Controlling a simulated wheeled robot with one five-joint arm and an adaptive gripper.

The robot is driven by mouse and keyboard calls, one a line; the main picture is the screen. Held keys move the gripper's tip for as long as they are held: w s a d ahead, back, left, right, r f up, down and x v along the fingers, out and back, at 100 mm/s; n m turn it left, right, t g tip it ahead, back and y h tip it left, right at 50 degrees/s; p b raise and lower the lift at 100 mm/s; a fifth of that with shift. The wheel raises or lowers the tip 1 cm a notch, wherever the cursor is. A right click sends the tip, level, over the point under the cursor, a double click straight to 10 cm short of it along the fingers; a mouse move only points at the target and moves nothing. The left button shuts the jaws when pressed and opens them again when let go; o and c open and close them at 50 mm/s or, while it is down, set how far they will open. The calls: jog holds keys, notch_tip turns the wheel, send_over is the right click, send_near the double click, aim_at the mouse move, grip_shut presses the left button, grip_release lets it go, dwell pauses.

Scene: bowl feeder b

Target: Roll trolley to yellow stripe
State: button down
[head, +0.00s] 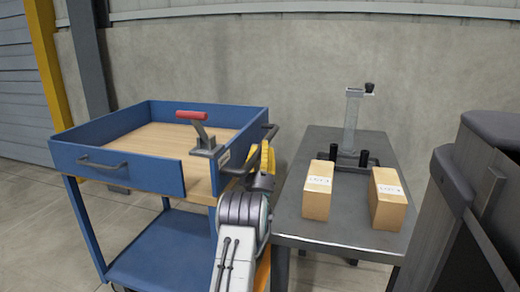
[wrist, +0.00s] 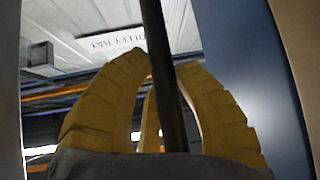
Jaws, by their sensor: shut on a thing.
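The blue trolley (head: 115,170) stands at the left of the head view, with a wood-coloured top tray and a lower blue shelf. A dark push handle (head: 270,131) is on its right side. My gripper (head: 262,158) has yellow fingers and is shut on this handle. In the wrist view the dark bar (wrist: 155,30) runs between the yellow fingers of my gripper (wrist: 165,70). An orange-yellow patch (head: 263,272) shows low beside my arm; I cannot tell whether it is the floor stripe.
A red-handled clamp (head: 200,130) is on the trolley's near right corner. A grey table (head: 330,228) stands close on the right, with two cardboard boxes and a metal stand. A wall is behind. A yellow post (head: 45,60) is far left. Bare floor (head: 25,220) shows left of the trolley.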

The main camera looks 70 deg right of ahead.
jog(key=c, duration=0.8)
grip_release()
jog(key=shift+w+t, duration=0.3)
jog(key=shift+w, duration=0.1)
jog(key=shift+c, duration=0.2)
jog(key=v, duration=0.7)
jog(key=shift+a, duration=0.2)
jog(key=shift+f, duration=0.1)
jog(key=shift+c, duration=0.3)
